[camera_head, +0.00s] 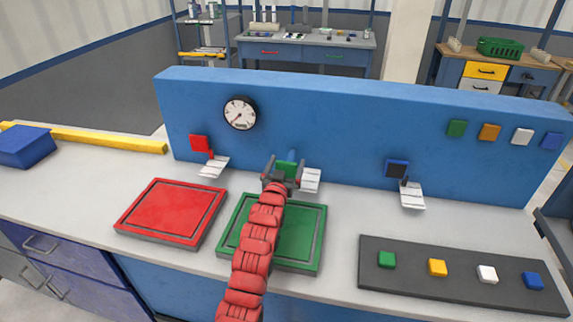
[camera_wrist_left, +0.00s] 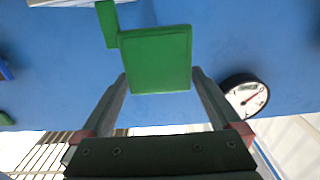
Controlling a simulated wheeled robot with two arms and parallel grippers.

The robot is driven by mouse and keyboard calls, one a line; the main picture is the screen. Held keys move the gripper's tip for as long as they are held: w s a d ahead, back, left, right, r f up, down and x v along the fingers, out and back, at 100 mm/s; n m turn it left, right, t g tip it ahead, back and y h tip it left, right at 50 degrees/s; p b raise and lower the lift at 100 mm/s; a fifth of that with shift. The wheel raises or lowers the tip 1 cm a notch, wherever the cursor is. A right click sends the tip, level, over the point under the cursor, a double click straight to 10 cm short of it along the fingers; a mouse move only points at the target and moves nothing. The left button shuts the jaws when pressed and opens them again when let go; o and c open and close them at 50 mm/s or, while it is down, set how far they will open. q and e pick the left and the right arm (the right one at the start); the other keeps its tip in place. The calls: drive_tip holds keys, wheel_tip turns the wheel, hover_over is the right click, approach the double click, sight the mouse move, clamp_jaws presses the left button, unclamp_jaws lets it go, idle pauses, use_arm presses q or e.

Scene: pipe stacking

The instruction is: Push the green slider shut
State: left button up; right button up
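The green slider (camera_head: 287,168) is a square green block on the front of the blue upright panel (camera_head: 320,110). My left gripper (camera_head: 285,172) is at it, with a finger on each side in the head view. In the left wrist view the green slider (camera_wrist_left: 155,60) lies between and just beyond the tips of the widely spaced fingers. I cannot tell whether the fingers touch it. A narrow green piece (camera_wrist_left: 107,24) sits beside the block there. My left arm hides part of the slider's surroundings. My right gripper is not in view.
A red tray (camera_head: 172,210), a green tray (camera_head: 312,240) and a dark strip with coloured blocks (camera_head: 460,290) lie on the table.

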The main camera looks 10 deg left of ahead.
sight(289, 157)
use_arm(q)
clamp_jaws()
drive_tip(key=shift+w+f+b, duration=0.1)
drive_tip(key=shift+w+b, duration=0.9)
drive_tip(key=shift+w, duration=1.15)
drive_tip(key=shift+o, duration=0.6)
unclamp_jaws()
drive_tip(key=shift+s, duration=0.15)
drive_tip(key=s+b, duration=0.2)
drive_tip(key=s, duration=1.5)
